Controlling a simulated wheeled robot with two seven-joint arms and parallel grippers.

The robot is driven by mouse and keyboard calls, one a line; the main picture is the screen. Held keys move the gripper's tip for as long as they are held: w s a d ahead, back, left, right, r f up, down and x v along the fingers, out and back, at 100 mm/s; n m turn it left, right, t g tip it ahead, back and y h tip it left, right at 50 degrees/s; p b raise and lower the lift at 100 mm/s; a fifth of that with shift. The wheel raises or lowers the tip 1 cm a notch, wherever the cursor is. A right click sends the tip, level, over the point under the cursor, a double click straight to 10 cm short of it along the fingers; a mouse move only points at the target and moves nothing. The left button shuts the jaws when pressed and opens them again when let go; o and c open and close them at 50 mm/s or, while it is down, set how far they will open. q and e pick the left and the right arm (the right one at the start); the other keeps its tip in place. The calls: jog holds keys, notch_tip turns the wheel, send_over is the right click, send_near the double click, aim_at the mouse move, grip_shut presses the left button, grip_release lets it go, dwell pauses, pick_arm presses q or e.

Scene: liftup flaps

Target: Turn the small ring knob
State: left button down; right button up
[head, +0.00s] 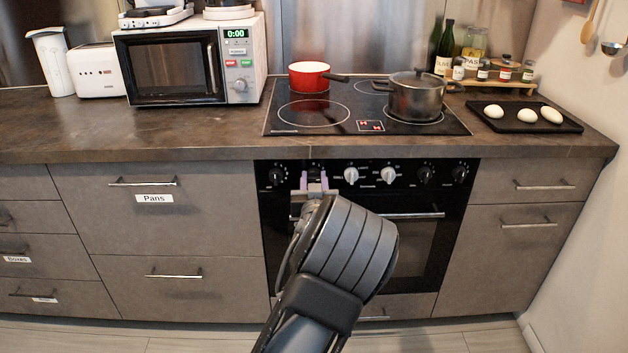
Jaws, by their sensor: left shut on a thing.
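The black oven front below the cooktop has a control panel (407,165) with a row of knobs. My left gripper (314,181) is at the second knob position from the left, its purple-tipped fingers pointing at the panel. It is shut on a dark knob (314,168) there, which is mostly hidden between the fingers. To its left is a dark knob (275,176). To its right are two pale knobs (351,175) and (388,175), then two dark knobs (424,174) and (460,173). The panel labels are too small to read. My right gripper is not in view.
The oven handle (415,215) runs across below the panel, partly behind my arm. A red pot (309,77) and a grey lidded pot (416,98) stand on the cooktop (345,92). The counter front edge (170,155) juts above the knobs. Drawers with bar handles flank the oven.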

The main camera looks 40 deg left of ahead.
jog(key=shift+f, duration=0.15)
pick_arm(q)
jog(key=n+b, duration=0.3)
jog(key=shift+s+a+f+n, duration=0.1)
jog(key=shift+f+n, duration=0.15)
jog(key=shift+n, duration=0.15)
jog(key=n+b, duration=0.6)
jog(key=b, duration=0.1)
jog(key=shift+a+f+b, duration=0.1)
jog(key=shift+f+b, duration=0.05)
jog(key=shift+b, duration=0.15)
jog(key=n+b, duration=0.5)
jog(key=b, duration=0.1)
jog(key=shift+n, duration=0.3)
jog(key=shift+n+b, duration=0.7)
jog(key=shift+b, duration=0.1)
jog(key=shift+n+b, duration=0.55)
jog(key=shift+n, duration=0.15)
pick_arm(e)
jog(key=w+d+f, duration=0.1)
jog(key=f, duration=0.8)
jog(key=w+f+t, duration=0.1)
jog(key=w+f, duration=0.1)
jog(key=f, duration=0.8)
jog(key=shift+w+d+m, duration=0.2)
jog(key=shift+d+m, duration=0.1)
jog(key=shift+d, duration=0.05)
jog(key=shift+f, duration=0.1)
pick_arm(q)
jog(key=shift+r, duration=0.2)
